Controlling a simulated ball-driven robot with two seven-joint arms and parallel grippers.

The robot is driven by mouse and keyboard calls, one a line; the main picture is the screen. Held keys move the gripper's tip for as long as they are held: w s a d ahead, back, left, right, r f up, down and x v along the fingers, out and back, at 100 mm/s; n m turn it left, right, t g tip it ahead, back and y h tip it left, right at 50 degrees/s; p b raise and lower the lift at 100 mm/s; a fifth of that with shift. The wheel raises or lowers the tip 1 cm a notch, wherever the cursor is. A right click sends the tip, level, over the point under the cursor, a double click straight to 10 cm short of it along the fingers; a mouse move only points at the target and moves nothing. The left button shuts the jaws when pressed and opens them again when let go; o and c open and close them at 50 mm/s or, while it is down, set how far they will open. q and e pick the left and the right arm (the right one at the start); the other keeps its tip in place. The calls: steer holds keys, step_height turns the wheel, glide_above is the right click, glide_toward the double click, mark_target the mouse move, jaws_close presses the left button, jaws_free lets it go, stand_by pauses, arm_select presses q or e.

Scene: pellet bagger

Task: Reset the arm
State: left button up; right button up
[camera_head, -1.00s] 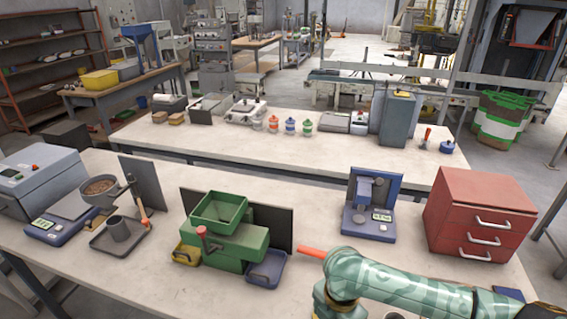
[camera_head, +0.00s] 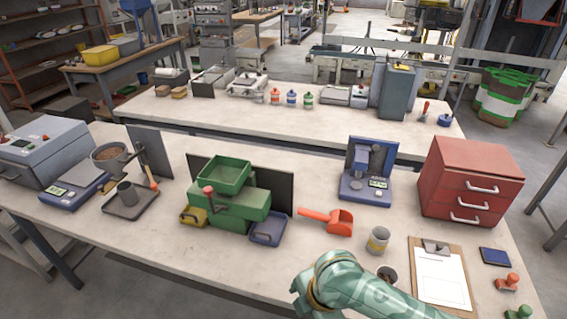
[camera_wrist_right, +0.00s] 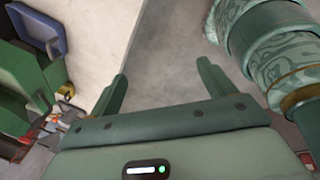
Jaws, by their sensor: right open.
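My right arm comes in from the bottom right of the head view, folded near the table's front edge. Its gripper is out of frame there. In the right wrist view my right gripper (camera_wrist_right: 161,92) shows two green fingers wide apart with nothing between them. Beyond the fingers are the pale table top (camera_wrist_right: 100,25) and grey floor. The green machine (camera_head: 232,205) stands on the table left of my arm, and part of it shows at the left of the wrist view (camera_wrist_right: 20,85). My left gripper is in neither view.
Near my arm are a red scoop (camera_head: 338,222), a can (camera_head: 378,240), a small dark-filled cup (camera_head: 387,274) and a clipboard (camera_head: 442,285). Stamps (camera_head: 508,282) lie at the right edge. A red drawer cabinet (camera_head: 468,182) and blue device (camera_head: 364,178) stand behind. The table's front left is clear.

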steer(key=s+d+r+m+t+h, duration=0.25)
steer(key=d+m, duration=0.25)
steer(key=d, duration=0.3)
steer(key=s+d+r+m+t+h, duration=0.1)
steer(key=s+d+r+m+h, duration=0.1)
steer(key=s+d+m, duration=0.5)
steer(key=s+d+r+m+t+h, duration=0.1)
steer(key=d+r+m+t+h, duration=0.2)
steer(key=d, duration=0.7)
steer(key=s+a+f+m+g+y+b, duration=0.1)
steer(key=s+a+f+g+y+b, duration=0.15)
steer(key=f, duration=1.45)
steer(key=s+a+f+m+g+y+b, duration=0.1)
steer(key=s+a+f+g+b, duration=0.15)
steer(key=f, duration=1.45)
steer(key=s+f+m+g+y+b, duration=0.1)
steer(key=s+f+b, duration=0.3)
steer(key=s+f, duration=1.5)
steer(key=shift+d+m+g, duration=0.15)
steer(key=shift+m+g, duration=0.5)
steer(key=shift+m, duration=0.15)
